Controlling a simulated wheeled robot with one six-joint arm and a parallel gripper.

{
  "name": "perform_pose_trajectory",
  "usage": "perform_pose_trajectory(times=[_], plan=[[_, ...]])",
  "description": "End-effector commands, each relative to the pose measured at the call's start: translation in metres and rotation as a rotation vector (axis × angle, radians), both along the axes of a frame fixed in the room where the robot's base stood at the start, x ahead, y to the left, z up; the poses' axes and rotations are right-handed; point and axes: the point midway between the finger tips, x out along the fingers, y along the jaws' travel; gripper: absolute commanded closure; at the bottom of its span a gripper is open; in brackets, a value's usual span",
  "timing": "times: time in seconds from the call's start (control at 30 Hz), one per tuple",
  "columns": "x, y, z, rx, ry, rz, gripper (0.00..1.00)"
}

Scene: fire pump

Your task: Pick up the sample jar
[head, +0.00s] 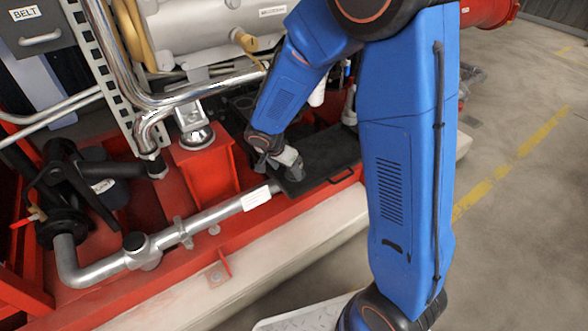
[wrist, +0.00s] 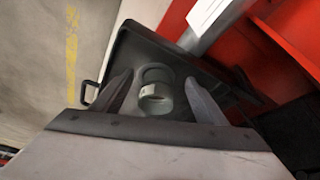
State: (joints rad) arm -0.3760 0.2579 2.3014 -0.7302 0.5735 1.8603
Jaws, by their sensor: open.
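The sample jar (wrist: 156,100) shows in the wrist view as a short grey-green round jar with a pale label. It stands on a dark tray (wrist: 138,42), between the two fingers of my gripper (wrist: 158,88). The fingers are spread, with a visible gap on each side of the jar. In the head view my gripper (head: 283,165) is low over the left part of the tray (head: 330,150). The jar (head: 296,173) is partly hidden there by my gripper. I cannot tell how far the fingertips reach down beside it.
A silver pipe (head: 225,207) with a white label runs along the tray's front left. A red pedestal (head: 203,170) stands left of my gripper. The tray has a dark raised rim and a handle (wrist: 88,92). Bare concrete floor (head: 510,220) lies to the right.

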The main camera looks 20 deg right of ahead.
Motion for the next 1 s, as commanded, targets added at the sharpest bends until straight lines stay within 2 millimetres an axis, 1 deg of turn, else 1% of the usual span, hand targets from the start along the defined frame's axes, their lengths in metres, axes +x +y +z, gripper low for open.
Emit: perform_pose_trajectory(times=[0.17, 0.37, 0.4, 0.5, 0.6, 0.83, 0.87, 0.9, 0.97, 1.0], plan=[[0.007, -0.009, 0.000, 0.000, 0.000, -0.001, 0.33], [0.026, -0.032, 0.000, 0.000, 0.000, -0.004, 0.33], [0.027, -0.033, -0.007, -0.002, 0.003, -0.002, 0.33], [0.030, -0.036, -0.020, -0.001, 0.003, 0.000, 0.33], [0.032, -0.039, -0.027, -0.001, 0.002, 0.000, 0.33], [0.033, -0.039, -0.028, 0.000, 0.000, 0.000, 0.33], [0.033, -0.039, -0.028, 0.000, 0.000, 0.000, 0.38], [0.033, -0.039, -0.028, 0.000, 0.000, 0.000, 0.48], [0.033, -0.039, -0.028, 0.000, 0.000, 0.001, 0.62], [0.033, -0.039, -0.028, 0.000, 0.000, 0.001, 0.72]])
